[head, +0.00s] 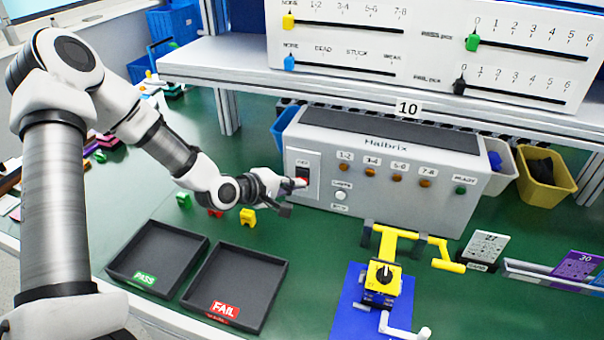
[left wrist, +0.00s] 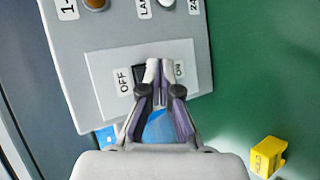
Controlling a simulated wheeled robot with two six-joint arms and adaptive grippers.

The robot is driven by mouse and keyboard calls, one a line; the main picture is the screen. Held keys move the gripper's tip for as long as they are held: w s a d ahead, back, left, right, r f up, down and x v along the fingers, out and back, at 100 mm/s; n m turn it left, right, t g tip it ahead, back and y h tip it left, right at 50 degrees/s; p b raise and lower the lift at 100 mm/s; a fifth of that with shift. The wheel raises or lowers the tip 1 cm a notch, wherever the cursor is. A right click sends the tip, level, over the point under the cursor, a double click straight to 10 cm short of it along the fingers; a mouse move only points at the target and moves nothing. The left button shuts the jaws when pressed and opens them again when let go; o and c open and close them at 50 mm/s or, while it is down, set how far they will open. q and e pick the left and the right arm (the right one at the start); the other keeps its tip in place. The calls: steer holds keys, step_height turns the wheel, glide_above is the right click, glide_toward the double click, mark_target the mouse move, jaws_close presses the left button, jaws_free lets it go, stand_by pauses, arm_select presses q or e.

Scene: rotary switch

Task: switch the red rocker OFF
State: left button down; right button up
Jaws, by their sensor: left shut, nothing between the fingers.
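The rocker switch (head: 302,173) sits on a pale plate at the left end of the grey Halbrix box (head: 390,160). Its dark upper part shows below an OFF label, and a bit of red shows low down at my fingertips. My left gripper (head: 299,183) is shut and empty, its tips at the lower part of the rocker. In the left wrist view the gripper (left wrist: 160,75) covers most of the rocker, between the OFF and ON labels; I cannot tell whether the tips touch it. My right gripper is not in view.
A round white button (head: 341,195) and several small lamps are on the same box face. Black PASS (head: 158,258) and FAIL (head: 236,287) trays lie in front. A yellow clamp device (head: 383,277) stands on a blue mat. A yellow block (head: 248,217) lies near my wrist.

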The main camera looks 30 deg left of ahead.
arm_select(q)
steer(key=shift+s+d+f+p, duration=0.1)
steer(key=shift+s+d+p, duration=0.15)
steer(key=shift+s, duration=0.55)
steer(key=shift+s+d+f+p, duration=0.15)
steer(key=shift+s+p, duration=0.25)
steer(key=shift+s, duration=0.35)
steer(key=shift+s+d+f+p, duration=0.15)
steer(key=shift+s+p, duration=0.15)
steer(key=shift+s, duration=0.5)
